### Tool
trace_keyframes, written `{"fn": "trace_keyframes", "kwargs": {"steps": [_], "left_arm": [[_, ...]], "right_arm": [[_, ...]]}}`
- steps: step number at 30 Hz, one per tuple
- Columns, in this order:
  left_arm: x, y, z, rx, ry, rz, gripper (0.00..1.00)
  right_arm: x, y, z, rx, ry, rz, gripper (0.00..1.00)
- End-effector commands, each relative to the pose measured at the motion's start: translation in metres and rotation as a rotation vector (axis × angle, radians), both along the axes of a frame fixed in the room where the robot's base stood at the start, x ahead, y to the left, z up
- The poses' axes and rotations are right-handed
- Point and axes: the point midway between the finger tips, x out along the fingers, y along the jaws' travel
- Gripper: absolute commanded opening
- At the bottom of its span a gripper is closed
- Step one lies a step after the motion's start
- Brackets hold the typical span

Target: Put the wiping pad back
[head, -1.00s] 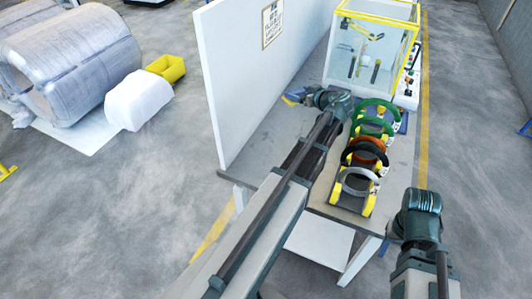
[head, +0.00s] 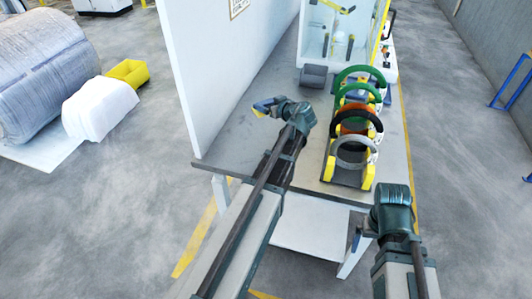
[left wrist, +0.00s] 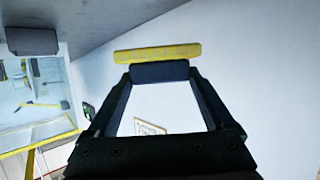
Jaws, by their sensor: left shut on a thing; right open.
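The wiping pad (head: 260,110) has a yellow face and a dark blue back. My left gripper (head: 273,107) is shut on it and holds it over the left part of the table, near the white panel. In the left wrist view the pad (left wrist: 158,53) lies across the fingertips, with its dark blue part between the fingers and the yellow strip beyond. A dark grey block (head: 313,76) sits on the table further back, apart from the pad; it also shows in the left wrist view (left wrist: 32,41). My right gripper (head: 357,241) is open and empty, off the table's front right; its fingers are barely visible.
A rack with several coloured rings (head: 352,120) stands on the right of the table (head: 240,150). A yellow-framed clear box (head: 340,35) stands at the back. A tall white panel (head: 225,80) borders the table's left. The tabletop between panel and rack is mostly clear.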

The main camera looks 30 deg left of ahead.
Motion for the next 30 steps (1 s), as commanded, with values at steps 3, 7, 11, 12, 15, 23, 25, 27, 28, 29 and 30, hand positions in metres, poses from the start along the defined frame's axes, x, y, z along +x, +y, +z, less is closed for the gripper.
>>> {"fn": "trace_keyframes", "kwargs": {"steps": [3,7,11,12,15,23,25,27,28,29,30], "left_arm": [[-0.002,-0.002,-0.028,0.0,-0.001,-0.015,0.21],[-0.003,-0.003,-0.037,0.0,-0.002,-0.024,0.21],[-0.002,-0.004,-0.038,0.001,-0.001,-0.028,0.21],[-0.002,-0.004,-0.038,0.001,-0.002,-0.029,0.21],[-0.002,-0.004,-0.039,0.001,-0.002,-0.029,0.21],[-0.002,-0.004,-0.068,0.001,-0.002,-0.029,0.21],[-0.002,-0.004,-0.079,0.001,-0.002,-0.028,0.21],[-0.002,-0.004,-0.09,0.001,-0.002,-0.028,0.21],[-0.002,-0.004,-0.094,0.001,-0.002,-0.028,0.21],[-0.002,-0.004,-0.098,0.001,-0.002,-0.028,0.21],[-0.002,-0.004,-0.101,0.001,-0.002,-0.028,0.21]], "right_arm": [[0.0,0.0,-0.028,0.0,0.0,0.0,1.0],[0.0,0.0,-0.037,0.0,0.0,0.0,1.0],[0.0,0.0,-0.039,0.0,0.0,0.0,1.0],[0.0,0.0,-0.038,0.0,0.0,0.0,1.0],[0.0,0.0,-0.039,0.0,0.0,0.0,1.0],[0.0,0.0,-0.068,0.0,0.0,0.0,1.0],[0.0,0.0,-0.08,0.0,0.0,0.0,1.0],[0.0,0.0,-0.091,0.0,0.0,0.0,1.0],[0.0,0.0,-0.095,0.0,0.0,0.0,1.0],[0.0,0.0,-0.098,0.0,0.0,0.0,1.0],[0.0,0.0,-0.101,0.0,0.0,0.0,1.0]]}}
